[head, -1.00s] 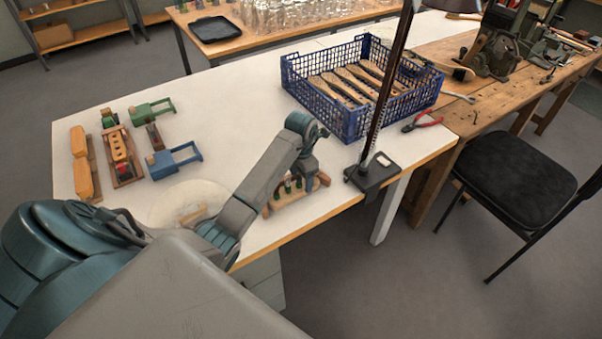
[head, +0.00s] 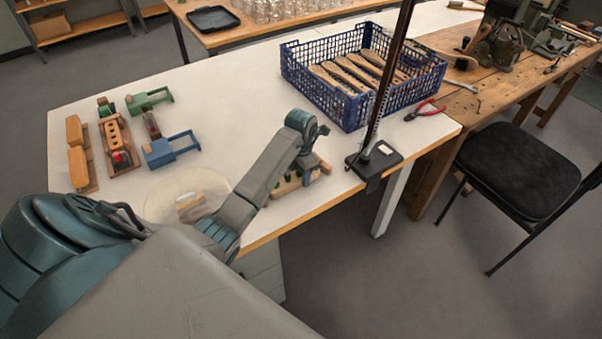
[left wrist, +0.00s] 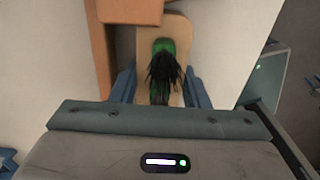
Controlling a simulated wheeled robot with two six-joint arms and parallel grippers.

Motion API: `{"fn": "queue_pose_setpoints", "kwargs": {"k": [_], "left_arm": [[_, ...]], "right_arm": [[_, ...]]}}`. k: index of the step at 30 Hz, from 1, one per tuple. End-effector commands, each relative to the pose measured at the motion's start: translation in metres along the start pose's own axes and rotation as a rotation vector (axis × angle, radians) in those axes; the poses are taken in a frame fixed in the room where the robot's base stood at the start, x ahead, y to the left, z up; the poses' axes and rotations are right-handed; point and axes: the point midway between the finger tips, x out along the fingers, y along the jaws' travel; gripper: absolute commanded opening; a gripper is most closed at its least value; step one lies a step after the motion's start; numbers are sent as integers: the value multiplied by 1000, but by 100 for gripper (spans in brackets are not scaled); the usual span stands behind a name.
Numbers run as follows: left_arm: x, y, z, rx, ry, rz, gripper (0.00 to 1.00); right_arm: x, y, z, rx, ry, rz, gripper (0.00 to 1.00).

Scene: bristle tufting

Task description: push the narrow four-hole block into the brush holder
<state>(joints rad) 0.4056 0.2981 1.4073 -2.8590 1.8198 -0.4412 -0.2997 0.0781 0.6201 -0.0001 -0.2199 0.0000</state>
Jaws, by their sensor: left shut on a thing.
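My left gripper (head: 303,160) points down over the near edge of the white table. In the left wrist view its blue fingers (left wrist: 160,88) stand on both sides of a pale wooden block with a rounded end, which I take as the narrow four-hole block (left wrist: 177,27). A green tuft with black bristles stands on it. How deep the block sits is hidden. My right gripper is out of view.
A blue crate (head: 345,105) of wooden brush bodies and a black lamp base (head: 374,160) stand to the right. A round pale disc (head: 160,205) lies left of my forearm. Clamps and a wooden fixture with dark holes (head: 113,133) stand at the left. The table middle is clear.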

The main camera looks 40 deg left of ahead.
Motion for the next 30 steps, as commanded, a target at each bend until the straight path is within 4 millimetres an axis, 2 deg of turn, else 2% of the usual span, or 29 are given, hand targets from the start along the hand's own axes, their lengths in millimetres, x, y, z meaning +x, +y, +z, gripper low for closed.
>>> {"fn": "queue_pose_setpoints", "kwargs": {"k": [12,20,21,23,30], "left_arm": [[0,24,-13,-7,1,2,16],[-2,27,-13,-8,-2,8,16],[-2,27,-13,-8,-2,9,49],[-3,28,-13,-8,-2,11,60],[-5,30,-12,-9,-6,16,60]], "right_arm": [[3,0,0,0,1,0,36],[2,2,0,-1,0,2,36],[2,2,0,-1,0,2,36],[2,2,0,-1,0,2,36],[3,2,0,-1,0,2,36]]}}
